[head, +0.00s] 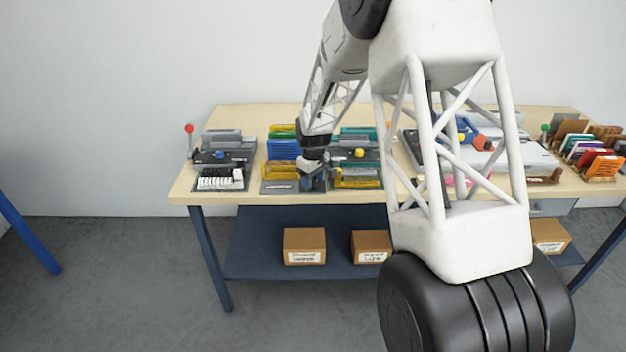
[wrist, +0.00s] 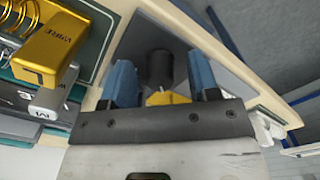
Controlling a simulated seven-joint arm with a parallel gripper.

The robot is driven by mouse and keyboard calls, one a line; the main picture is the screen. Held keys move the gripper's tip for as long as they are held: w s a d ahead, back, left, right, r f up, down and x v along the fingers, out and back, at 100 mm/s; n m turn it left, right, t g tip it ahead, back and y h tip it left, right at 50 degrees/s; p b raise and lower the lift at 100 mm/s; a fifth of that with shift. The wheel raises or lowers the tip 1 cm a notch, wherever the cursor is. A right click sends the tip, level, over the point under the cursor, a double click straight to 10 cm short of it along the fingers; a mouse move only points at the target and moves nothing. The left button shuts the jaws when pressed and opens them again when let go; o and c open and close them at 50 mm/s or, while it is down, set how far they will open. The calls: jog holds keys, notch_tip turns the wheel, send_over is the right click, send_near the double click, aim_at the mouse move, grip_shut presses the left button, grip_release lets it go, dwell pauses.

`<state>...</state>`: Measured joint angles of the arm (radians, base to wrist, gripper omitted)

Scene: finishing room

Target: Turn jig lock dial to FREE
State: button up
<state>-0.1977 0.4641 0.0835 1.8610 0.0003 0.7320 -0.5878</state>
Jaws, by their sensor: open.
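My gripper (head: 313,181) is open, low over the front of the table, at a flat dark grey plate (head: 280,187). In the wrist view its two blue fingers (wrist: 162,82) stand apart. A dark round post (wrist: 160,66) and a yellow piece (wrist: 167,98) show between them; contact cannot be told. I cannot tell whether either is the jig lock dial, and no FREE mark is readable. Two dark jig-like devices stand on the table, one with a blue knob (head: 220,155) at left, one with a yellow knob (head: 359,153) right of my gripper.
A yellow box (wrist: 48,48) marked WIRE and a grey block (wrist: 52,95) stand close left of my fingers in the wrist view. Blue holders (head: 283,149) stand behind the plate. My arm hides part of the table (head: 240,118). The table's front edge is near the gripper.

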jog(key=shift+c, duration=0.3)
jog(key=c, duration=0.9)
jog(key=shift+o, duration=0.2)
jog(key=shift+m, duration=0.4)
jog(key=m, duration=0.7)
jog(key=shift+m, duration=0.4)
jog(key=m, duration=0.5)
jog(key=shift+m, duration=2.2)
